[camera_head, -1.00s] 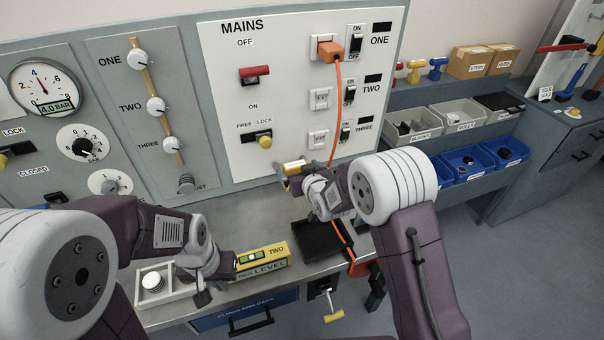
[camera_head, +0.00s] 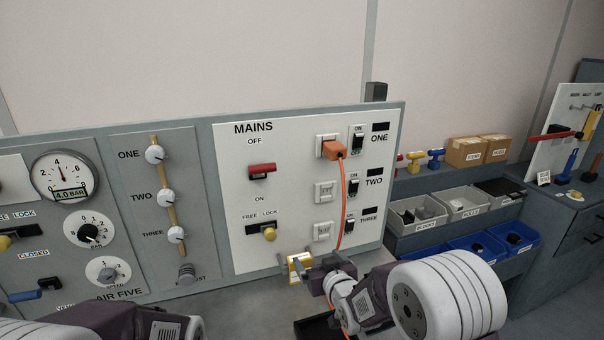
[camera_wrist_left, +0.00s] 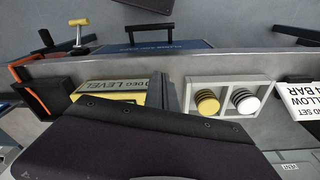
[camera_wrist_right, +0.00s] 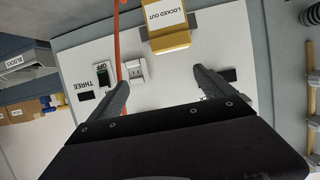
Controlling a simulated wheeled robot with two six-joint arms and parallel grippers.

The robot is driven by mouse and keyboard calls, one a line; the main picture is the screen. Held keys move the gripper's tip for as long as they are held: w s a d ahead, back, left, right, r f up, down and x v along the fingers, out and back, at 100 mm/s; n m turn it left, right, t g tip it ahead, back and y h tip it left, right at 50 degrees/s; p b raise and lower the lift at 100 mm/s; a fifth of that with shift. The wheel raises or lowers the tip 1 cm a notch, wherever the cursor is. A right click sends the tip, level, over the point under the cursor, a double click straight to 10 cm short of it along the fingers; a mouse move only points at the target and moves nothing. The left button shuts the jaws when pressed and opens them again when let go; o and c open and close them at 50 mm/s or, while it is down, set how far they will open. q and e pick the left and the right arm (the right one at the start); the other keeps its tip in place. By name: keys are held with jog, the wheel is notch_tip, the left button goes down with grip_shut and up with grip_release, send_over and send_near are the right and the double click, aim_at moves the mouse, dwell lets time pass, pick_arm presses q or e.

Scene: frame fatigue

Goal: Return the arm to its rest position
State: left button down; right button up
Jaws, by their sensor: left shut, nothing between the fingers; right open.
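My right gripper (camera_head: 318,268) is in front of the lower part of the MAINS panel (camera_head: 290,190). In the right wrist view its two fingers (camera_wrist_right: 163,88) are spread apart with nothing between them. A yellow block marked LOCKED OUT (camera_wrist_right: 170,40) is just beyond the fingertips; in the head view it shows beside the gripper (camera_head: 299,264). In the left wrist view my left gripper (camera_wrist_left: 165,95) is shut, between the yellow level (camera_wrist_left: 117,87) and a pale tray (camera_wrist_left: 262,82). In the head view only part of my left arm shows, low at the left.
An orange cable (camera_head: 346,200) hangs from its plug (camera_head: 335,149) on the panel, passing behind my right wrist. Open grey bins (camera_head: 418,214) and blue bins (camera_head: 514,240) stand at the right. The tray holds a yellow and a white round piece. Floor at the far right is clear.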

jog(key=s+d+r+m+g+h+p, duration=0.15)
jog(key=s+d+r, duration=0.3)
jog(key=d, duration=0.45)
jog(key=s+d+f+g, duration=0.1)
jog(key=s+f+g, duration=0.2)
jog(key=s, duration=0.5)
jog(key=s+d+f+m+g+h, duration=0.1)
jog(key=s+f+g, duration=0.3)
jog(key=s, duration=0.3)
jog(key=s+d+f+g+h+p, duration=0.1)
jog(key=s+f+g, duration=0.3)
jog(key=s, duration=0.4)
jog(key=shift+s+d+f+m, duration=0.25)
jog(key=shift+s+d+m, duration=0.1)
jog(key=shift+d, duration=0.15)
jog(key=shift+w, duration=0.1)
